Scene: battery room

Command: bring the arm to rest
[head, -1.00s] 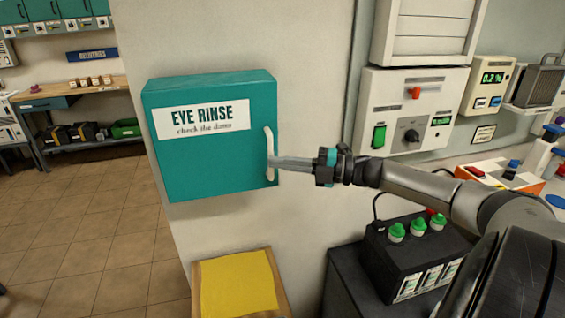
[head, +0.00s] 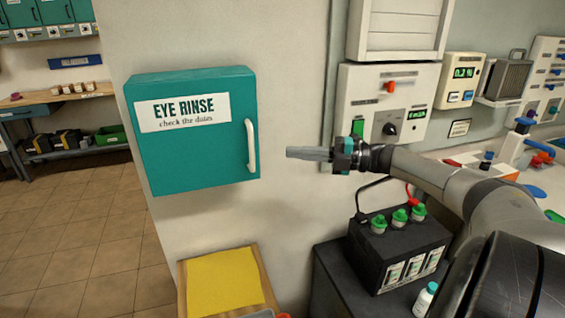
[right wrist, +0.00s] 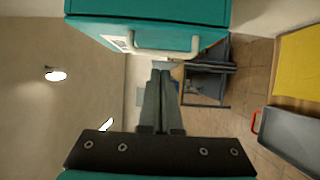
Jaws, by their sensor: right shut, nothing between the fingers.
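My right gripper (head: 291,153) is shut and empty, its fingers pointing left toward the teal eye rinse cabinet (head: 222,158). A clear gap separates the fingertips from the cabinet's white handle (head: 251,145). The cabinet hangs on the wall and its door is shut. In the right wrist view, the shut fingers (right wrist: 160,75) point toward the handle (right wrist: 165,51) and the cabinet (right wrist: 150,12) fills the top. My left gripper is not in view.
A black battery (head: 385,259) with green caps sits below my right arm on a dark stand. Wall panels (head: 375,110) are behind the arm. A yellow-topped surface (head: 225,283) stands below the cabinet. A workbench (head: 75,98) is far left.

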